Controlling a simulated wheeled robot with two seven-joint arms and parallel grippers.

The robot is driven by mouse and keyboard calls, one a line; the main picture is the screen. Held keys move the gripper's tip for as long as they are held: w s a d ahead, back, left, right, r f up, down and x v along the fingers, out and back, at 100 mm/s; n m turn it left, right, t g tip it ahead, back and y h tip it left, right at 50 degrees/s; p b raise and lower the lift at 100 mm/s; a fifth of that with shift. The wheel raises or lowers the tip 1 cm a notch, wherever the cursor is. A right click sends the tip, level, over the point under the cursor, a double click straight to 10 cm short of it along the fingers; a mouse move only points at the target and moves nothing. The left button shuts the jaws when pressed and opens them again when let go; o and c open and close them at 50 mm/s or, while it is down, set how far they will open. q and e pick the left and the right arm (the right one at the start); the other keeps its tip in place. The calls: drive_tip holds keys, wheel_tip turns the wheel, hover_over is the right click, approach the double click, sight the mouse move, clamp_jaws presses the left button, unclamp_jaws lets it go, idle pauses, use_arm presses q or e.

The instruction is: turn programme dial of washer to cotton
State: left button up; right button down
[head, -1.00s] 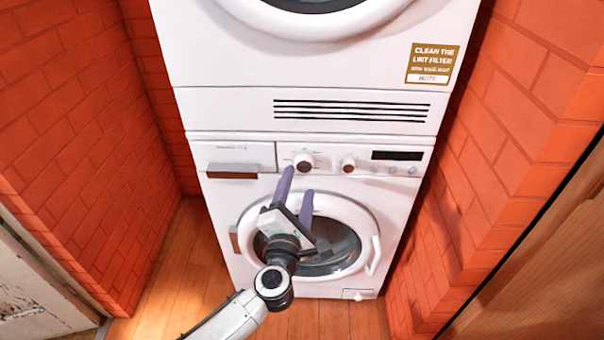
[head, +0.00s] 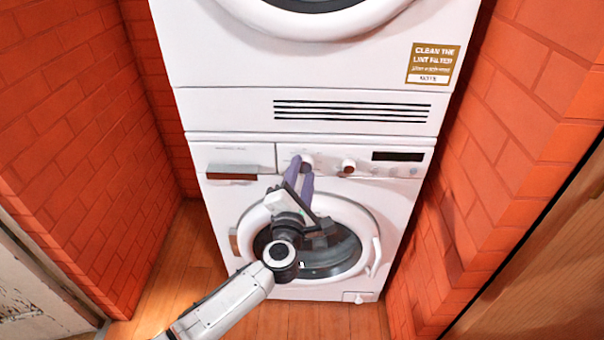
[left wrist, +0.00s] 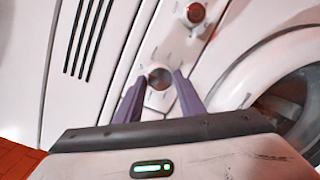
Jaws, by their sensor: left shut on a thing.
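The white washer (head: 215,235) stands below a dryer, its control panel near the top. The left round dial (head: 308,161) sits on that panel with small printed marks around it, partly covered by my fingers. In the left wrist view the dial (left wrist: 160,78) shows between my two purple fingertips. My left gripper (head: 303,166) is shut on this dial, one finger on each side. The dial's pointer and setting cannot be read. My right gripper is not in view.
A second, reddish-brown knob (head: 347,167) is to the right on the panel, with a dark display (head: 398,156) beyond. A drawer (head: 234,160) is to the left. The round door (head: 345,250) is below. Brick walls (head: 60,110) flank the machines closely.

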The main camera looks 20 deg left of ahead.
use_arm(q)
drive_tip(key=shift+r+m+p, duration=0.3)
drive_tip(key=shift+m+p, duration=0.4)
drive_tip(key=shift+p, duration=0.75)
drive_tip(key=shift+m+p, duration=0.7)
drive_tip(key=shift+p, duration=0.5)
drive_tip(key=m+p, duration=0.2)
drive_tip(key=p, duration=0.1)
drive_tip(key=shift+d+g, duration=0.1)
drive_tip(key=shift+g, duration=0.2)
drive_tip(key=shift+m+p, duration=0.6)
drive_tip(key=shift+m, duration=0.3)
drive_tip(key=shift+f+m+g+p, duration=0.15)
drive_tip(key=shift+m+g+p, duration=0.15)
drive_tip(key=shift+m+p, duration=0.55)
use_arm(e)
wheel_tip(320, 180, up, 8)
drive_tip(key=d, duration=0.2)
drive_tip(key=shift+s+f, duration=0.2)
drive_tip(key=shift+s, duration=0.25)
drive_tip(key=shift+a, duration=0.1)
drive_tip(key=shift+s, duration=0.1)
use_arm(q)
drive_tip(key=o, duration=1)
drive_tip(key=shift+o, duration=0.2)
